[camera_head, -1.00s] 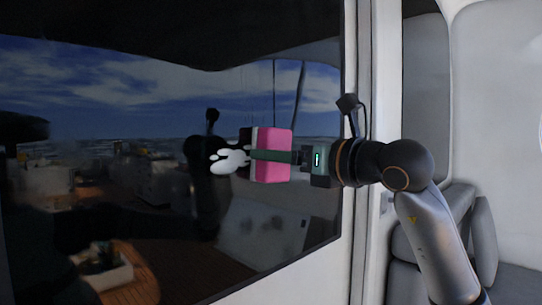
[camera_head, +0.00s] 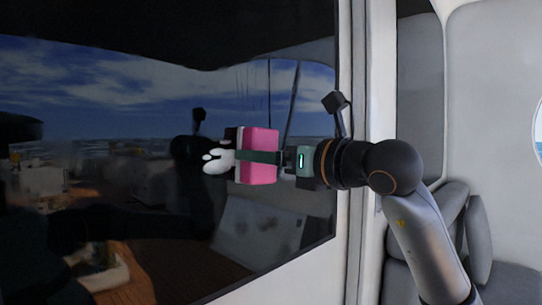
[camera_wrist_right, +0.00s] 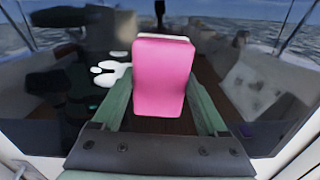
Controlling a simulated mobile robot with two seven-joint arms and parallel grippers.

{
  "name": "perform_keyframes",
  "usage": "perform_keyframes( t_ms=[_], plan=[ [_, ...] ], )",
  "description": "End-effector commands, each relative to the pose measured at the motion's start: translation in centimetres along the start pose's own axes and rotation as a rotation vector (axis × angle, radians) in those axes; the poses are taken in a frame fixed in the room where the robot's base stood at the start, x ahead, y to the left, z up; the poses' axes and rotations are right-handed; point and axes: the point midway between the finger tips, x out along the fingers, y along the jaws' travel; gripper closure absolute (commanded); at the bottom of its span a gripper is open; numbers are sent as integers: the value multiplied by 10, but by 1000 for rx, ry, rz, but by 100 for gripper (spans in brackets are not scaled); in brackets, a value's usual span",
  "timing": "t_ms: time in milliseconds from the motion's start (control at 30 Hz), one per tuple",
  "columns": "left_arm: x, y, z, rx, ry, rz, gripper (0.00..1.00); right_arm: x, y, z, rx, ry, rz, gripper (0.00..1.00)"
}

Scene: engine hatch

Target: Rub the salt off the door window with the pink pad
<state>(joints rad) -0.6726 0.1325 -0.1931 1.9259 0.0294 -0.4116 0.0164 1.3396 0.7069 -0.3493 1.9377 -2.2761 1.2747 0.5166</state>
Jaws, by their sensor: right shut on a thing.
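The pink pad (camera_head: 259,157) has a white layer on its far face. My right gripper (camera_head: 258,156) is shut on it and holds it at the dark door window (camera_head: 100,110). In the right wrist view the pad (camera_wrist_right: 163,76) sits between the two green fingers. The salt, a white splotch (camera_head: 218,161), is on the glass just left of the pad. It also shows in the right wrist view (camera_wrist_right: 108,74), left of the pad. I cannot tell whether the pad touches the glass. My left gripper is not in view.
The white door frame (camera_head: 352,150) runs upright right of the glass, behind my right arm. Grey seats (camera_head: 440,230) are at the right. The deck, sea and sky in the glass look like reflections.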

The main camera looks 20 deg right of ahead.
Motion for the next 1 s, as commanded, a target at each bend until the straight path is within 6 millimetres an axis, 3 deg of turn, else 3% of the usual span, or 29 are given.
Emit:
perform_keyframes(
  t_ms=[300, 1000],
  plan=[
    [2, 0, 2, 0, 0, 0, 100, -1, 28, -3, -3, 1, 5, 68],
    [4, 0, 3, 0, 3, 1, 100, -1, 66, -6, -2, 1, 2, 68]
  ],
)
